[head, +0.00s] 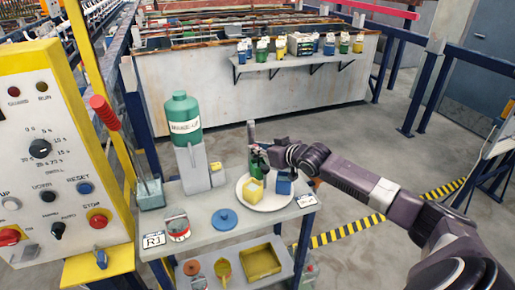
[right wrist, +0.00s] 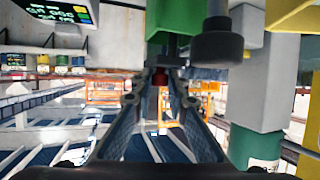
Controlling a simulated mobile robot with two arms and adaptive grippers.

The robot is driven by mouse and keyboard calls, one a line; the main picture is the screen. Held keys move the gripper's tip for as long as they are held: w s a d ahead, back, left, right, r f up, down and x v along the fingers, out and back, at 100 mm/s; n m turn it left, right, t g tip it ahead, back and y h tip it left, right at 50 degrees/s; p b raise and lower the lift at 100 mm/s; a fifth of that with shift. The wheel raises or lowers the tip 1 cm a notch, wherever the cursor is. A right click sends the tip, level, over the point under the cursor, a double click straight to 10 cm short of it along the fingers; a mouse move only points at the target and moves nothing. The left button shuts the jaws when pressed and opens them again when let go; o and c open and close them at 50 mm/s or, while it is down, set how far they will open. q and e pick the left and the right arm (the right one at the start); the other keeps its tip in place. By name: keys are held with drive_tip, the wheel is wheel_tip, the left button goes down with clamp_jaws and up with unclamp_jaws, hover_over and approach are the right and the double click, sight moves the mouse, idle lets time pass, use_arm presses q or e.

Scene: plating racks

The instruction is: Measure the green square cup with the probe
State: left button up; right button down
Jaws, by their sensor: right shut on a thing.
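The green square cup (head: 258,162) stands at the back of the round pale plate (head: 268,207). In the upside-down right wrist view, a green block face (right wrist: 186,15) fits this cup. My right gripper (head: 280,158) is beside the green cup, above the plate's rear. In the right wrist view its fingers (right wrist: 160,85) are closed on a slim dark thing with a red part, seemingly the probe (right wrist: 160,77). Its tip is hidden, and I cannot tell whether it touches the cup. My left gripper is out of view.
A yellow cup (head: 253,190) and a blue cup (head: 284,185) share the plate. A grey block (head: 194,165) with a green bottle (head: 182,120) stands to the left. A control panel (head: 55,150) borders the left.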

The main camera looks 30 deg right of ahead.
wheel_tip(320, 180, up, 6)
drive_tip(key=p, duration=0.5)
drive_tip(key=shift+w, duration=0.1)
drive_tip(key=c, duration=1.9)
unclamp_jaws()
drive_tip(key=shift+r, duration=0.1)
drive_tip(key=shift+c, duration=0.2)
drive_tip(key=shift+o, duration=0.5)
drive_tip(key=v, duration=1.2)
